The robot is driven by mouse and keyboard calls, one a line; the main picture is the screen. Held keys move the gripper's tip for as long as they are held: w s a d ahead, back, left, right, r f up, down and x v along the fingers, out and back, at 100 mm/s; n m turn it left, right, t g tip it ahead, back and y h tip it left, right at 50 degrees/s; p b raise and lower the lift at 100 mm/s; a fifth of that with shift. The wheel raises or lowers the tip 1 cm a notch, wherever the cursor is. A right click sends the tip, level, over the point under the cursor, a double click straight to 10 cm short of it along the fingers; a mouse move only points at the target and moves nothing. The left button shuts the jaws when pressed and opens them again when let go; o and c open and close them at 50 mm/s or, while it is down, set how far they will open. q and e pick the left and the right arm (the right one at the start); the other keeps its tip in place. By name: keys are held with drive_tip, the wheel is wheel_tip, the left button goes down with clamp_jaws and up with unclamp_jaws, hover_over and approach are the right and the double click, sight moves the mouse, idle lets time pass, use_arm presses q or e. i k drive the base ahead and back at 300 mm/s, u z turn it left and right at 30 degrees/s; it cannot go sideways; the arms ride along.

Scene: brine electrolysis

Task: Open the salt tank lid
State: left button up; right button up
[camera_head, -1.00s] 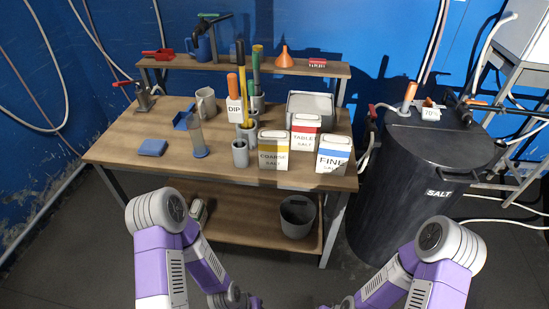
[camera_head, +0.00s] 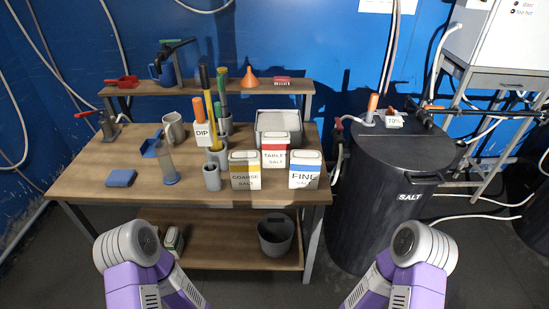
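The salt tank (camera_head: 375,215) is a large dark cylinder labelled SALT at the right of the workbench. Its dark lid (camera_head: 385,150) lies flat on top and looks shut, with a dark handle (camera_head: 425,178) at its front right edge. An orange-handled fitting (camera_head: 372,105) and a white "70%" tag (camera_head: 394,120) sit at the back of the lid. Parts of my two purple and grey arms show at the bottom of the picture, below the bench and in front of the tank. Both grippers are out of view.
The workbench (camera_head: 90,165) holds salt boxes marked coarse (camera_head: 245,172), tablet (camera_head: 275,152) and fine (camera_head: 304,171), plus a mug (camera_head: 174,127) and tools. A metal stand with a white cabinet (camera_head: 500,42) is right of the tank. Hoses run along the floor.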

sight(413, 160)
drive_tip(key=z, duration=1.5)
drive_tip(key=i, duration=1.1)
drive_tip(key=z, duration=0.25)
